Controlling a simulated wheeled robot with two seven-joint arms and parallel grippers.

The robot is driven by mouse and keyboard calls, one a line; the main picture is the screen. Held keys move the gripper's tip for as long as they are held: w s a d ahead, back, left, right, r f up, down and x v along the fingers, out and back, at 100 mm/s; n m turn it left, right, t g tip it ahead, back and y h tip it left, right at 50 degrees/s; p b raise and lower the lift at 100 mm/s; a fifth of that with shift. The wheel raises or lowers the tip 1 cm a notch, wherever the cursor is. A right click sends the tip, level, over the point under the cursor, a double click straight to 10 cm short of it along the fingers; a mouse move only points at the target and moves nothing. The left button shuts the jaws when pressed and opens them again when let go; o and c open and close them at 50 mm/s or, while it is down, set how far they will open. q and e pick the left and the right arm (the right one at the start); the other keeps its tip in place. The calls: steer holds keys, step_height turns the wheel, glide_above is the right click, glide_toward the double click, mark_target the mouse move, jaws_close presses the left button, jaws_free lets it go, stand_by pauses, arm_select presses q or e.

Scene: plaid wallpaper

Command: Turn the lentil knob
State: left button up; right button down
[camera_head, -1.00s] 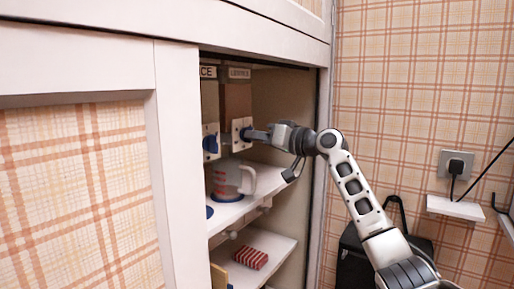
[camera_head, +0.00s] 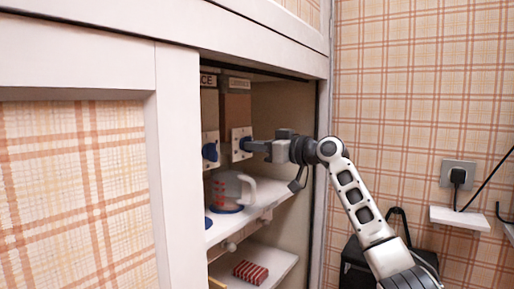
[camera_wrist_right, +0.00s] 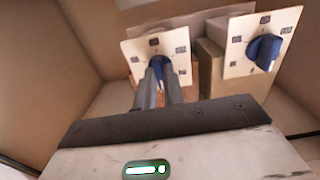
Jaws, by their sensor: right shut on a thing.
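The lentil knob (camera_head: 245,142) is a blue knob on a white plate, on the dispenser with a dark label (camera_head: 239,84) inside the cupboard. The label is blurred now. My right gripper (camera_head: 252,146) reaches in from the right and is shut on this knob. In the right wrist view, the two fingers (camera_wrist_right: 160,78) sit on either side of the blue knob (camera_wrist_right: 159,63), partly hiding it and the plate (camera_wrist_right: 177,47). The small marks around the knob are too blurred to read. My left gripper is not in view.
A second blue knob (camera_head: 210,152) on its own plate is just to the left; it also shows in the wrist view (camera_wrist_right: 264,50). A clear jug (camera_head: 241,184) stands on the shelf (camera_head: 270,200) below. The cupboard side wall (camera_head: 285,105) is close on the right.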

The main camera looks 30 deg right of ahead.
steer(key=c, duration=1.5)
jaws_free()
